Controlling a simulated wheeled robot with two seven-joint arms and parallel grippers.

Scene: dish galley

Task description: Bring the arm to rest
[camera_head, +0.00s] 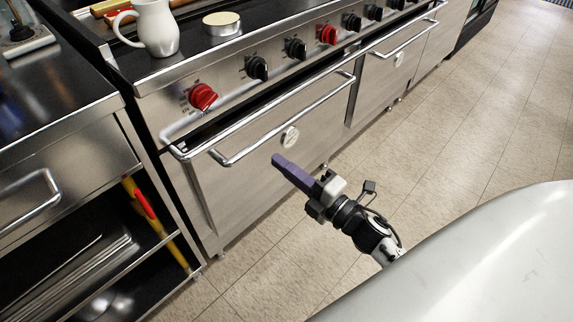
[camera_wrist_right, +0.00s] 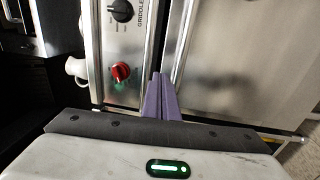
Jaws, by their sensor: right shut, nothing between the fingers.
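My right gripper (camera_head: 277,160) has purple fingers and points toward the steel oven front (camera_head: 255,190) in the head view. It is shut and empty, held over the floor in front of the oven. In the right wrist view its two purple fingers (camera_wrist_right: 161,77) lie together, with the oven front and a red knob (camera_wrist_right: 121,71) beyond them. I cannot tell from these views whether the fingertips touch the oven front. My left gripper is not in view.
A white pitcher (camera_head: 157,28) and a round tin (camera_head: 221,23) stand on the range top. Red and black knobs (camera_head: 203,97) and a long handle rail (camera_head: 290,116) stick out along the front. A steel counter with shelves (camera_head: 65,170) is at left. The tiled floor (camera_head: 480,130) is clear at right.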

